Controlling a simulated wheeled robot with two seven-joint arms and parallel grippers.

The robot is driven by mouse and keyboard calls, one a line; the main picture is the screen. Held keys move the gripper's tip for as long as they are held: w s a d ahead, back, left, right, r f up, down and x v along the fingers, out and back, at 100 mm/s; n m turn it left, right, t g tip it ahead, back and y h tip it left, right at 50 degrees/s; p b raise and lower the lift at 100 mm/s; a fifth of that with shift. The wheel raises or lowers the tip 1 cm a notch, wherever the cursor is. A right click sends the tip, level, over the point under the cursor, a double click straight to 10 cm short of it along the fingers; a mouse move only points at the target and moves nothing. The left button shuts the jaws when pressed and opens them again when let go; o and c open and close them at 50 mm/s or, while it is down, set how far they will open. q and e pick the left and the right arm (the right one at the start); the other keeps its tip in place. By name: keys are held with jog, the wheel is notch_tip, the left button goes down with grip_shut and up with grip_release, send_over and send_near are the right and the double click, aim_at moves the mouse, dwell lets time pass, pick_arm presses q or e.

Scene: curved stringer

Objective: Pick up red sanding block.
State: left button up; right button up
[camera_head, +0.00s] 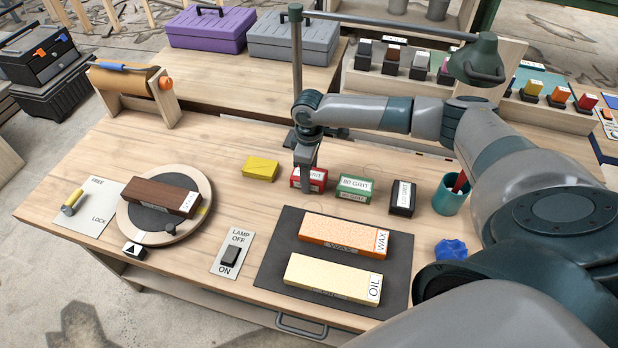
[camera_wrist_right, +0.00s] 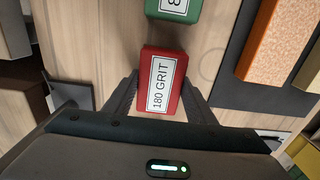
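In the right wrist view the red block (camera_wrist_right: 162,84) shows a white "180 GRIT" label. My right gripper (camera_head: 307,185) points down at it. In the wrist view my right gripper's fingers (camera_wrist_right: 162,78) are spread, one on each side of the block; whether they touch it I cannot tell. The block appears to rest on the wood. My left gripper is not in view.
The green block (camera_head: 355,188) is close on the right, then a dark block (camera_head: 403,198) and a teal cup (camera_head: 450,196). A yellow block (camera_head: 260,168) is to the left. A dark mat (camera_head: 272,262) with two stones lies in front. A lamp (camera_head: 480,60) stands behind.

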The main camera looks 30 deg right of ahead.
aim_at(312, 174)
jog(key=c, duration=0.5)
jog(key=shift+o, duration=0.2)
jog(key=shift+r+b, duration=0.3)
jog(key=shift+r, duration=0.25)
jog(key=r, duration=0.1)
jog(key=r+b, duration=0.1)
jog(key=r, duration=0.1)
jog(key=shift+s+d+r, duration=0.1)
jog(key=shift+s+d, duration=0.15)
jog(key=s+d+r+b, duration=0.3)
jog(key=s+d+r, duration=0.3)
jog(key=s, duration=0.3)
jog(key=shift+s+r, duration=0.15)
jog(key=shift+r, duration=0.2)
jog(key=shift+a, duration=0.1)
